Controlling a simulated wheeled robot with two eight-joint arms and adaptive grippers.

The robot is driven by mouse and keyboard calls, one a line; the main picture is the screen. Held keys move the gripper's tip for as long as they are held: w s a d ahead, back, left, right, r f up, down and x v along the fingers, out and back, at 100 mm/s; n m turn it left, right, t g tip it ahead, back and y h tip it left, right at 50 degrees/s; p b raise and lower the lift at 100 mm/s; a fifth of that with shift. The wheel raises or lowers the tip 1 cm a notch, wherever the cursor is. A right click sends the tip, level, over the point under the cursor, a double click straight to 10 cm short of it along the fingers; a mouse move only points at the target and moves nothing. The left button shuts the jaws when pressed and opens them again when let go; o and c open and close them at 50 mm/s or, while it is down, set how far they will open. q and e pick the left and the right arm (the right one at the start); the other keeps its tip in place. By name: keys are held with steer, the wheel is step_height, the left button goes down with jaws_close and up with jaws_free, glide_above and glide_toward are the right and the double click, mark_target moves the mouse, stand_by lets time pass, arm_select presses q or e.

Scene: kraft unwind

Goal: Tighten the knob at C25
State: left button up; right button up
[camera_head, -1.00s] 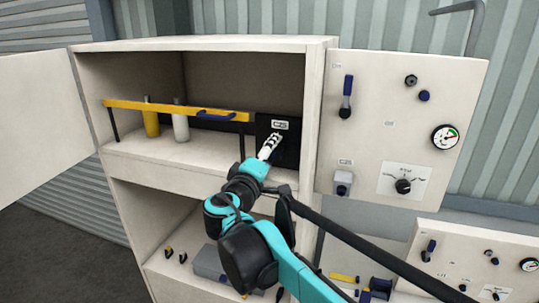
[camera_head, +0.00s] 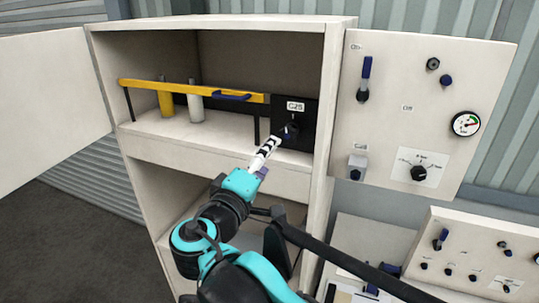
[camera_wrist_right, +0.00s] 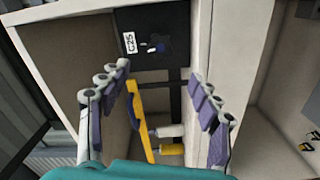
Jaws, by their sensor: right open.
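A black panel (camera_head: 309,112) with a white C25 label sits at the right end of the cabinet's upper shelf. Its small dark blue knob (camera_head: 288,131) shows below the label. The panel (camera_wrist_right: 128,22) also shows in the right wrist view, rotated, with the knob (camera_wrist_right: 158,47) beside the label. My right gripper (camera_head: 272,145) is just in front of the knob, to its lower left in the head view. In the right wrist view my right gripper (camera_wrist_right: 158,74) is open and empty, its fingers wide apart, with the knob beyond the tips. My left gripper is not in view.
A yellow bar (camera_head: 190,88) with a blue handle crosses the shelf front left of the panel. A yellow cylinder (camera_head: 165,104) and a pale cylinder (camera_head: 196,108) stand behind it. An open door panel (camera_head: 400,135) with knobs and a gauge is at right.

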mark_target(289, 135)
steer(key=w+d+n, duration=0.1)
steer(key=w+n, duration=0.1)
steer(key=n, duration=0.1)
steer(key=w+d+n, duration=0.1)
steer(key=w+n, duration=0.1)
steer(key=w+d+n, duration=0.1)
steer(key=w+n, duration=0.1)
steer(key=n, duration=0.1)
steer(key=shift+n, duration=0.3)
steer(key=p+x, duration=0.2)
steer(key=x, duration=0.5)
steer(key=shift+w, duration=0.1)
